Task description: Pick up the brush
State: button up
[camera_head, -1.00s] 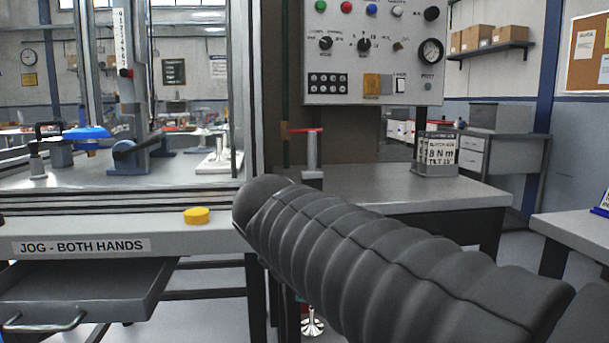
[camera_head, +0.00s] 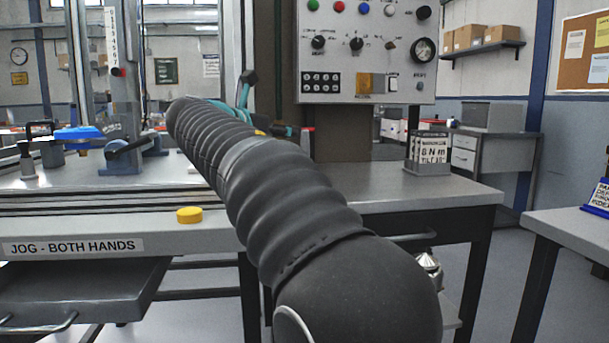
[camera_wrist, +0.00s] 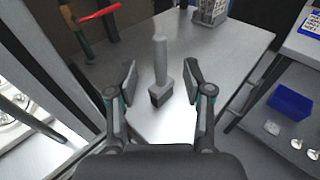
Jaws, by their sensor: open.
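The brush (camera_wrist: 160,62) shows in the wrist view, with a grey handle pointing up the picture and a dark bristle end (camera_wrist: 160,96) nearest me, over the grey bench top (camera_wrist: 178,122). My gripper (camera_wrist: 159,76) is open, with one finger to the left of the brush and one to the right. Both fingers appear apart from it. In the head view my arm hides the brush and most of my gripper; only teal-marked gripper parts (camera_head: 244,90) show past the arm.
A red-handled tool (camera_wrist: 97,15) is at the upper left of the wrist view. A holder with printed cards (camera_head: 427,155) stands on the bench. A control panel (camera_head: 366,50) hangs above. A yellow button (camera_head: 189,215) is on the machine's front edge. A blue bin (camera_wrist: 290,102) is lower right.

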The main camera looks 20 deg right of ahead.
aim_at(302, 132)
jog(key=x, duration=0.9)
jog(key=shift+r, duration=0.15)
grip_shut()
